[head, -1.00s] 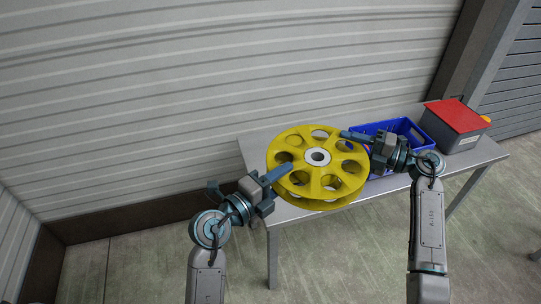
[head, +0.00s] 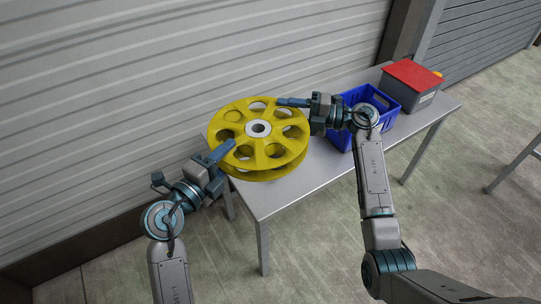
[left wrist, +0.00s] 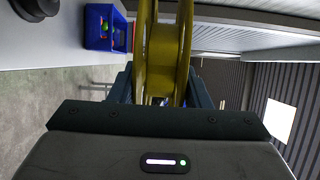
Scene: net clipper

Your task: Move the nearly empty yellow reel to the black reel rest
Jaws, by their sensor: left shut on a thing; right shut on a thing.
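The yellow reel (head: 254,146), with round holes and a pale hub, is tilted over the left end of the grey table. My left gripper (head: 222,152) is shut on its lower left rim. My right gripper (head: 294,102) is shut on its upper right rim. In the left wrist view, the reel (left wrist: 163,50) shows edge-on between the fingers of my left gripper (left wrist: 160,92), and looks clear of the tabletop. No black reel rest can be made out in the head view. A dark round thing (left wrist: 36,6) shows at the wrist view's upper left corner; I cannot tell whether it is the rest.
The grey table (head: 285,193) stands along the ribbed wall. A blue crate (head: 377,97) sits right of the reel, with small coloured things in it in the wrist view. A grey box with a red lid (head: 412,75) stands at the far right end. Floor in front is clear.

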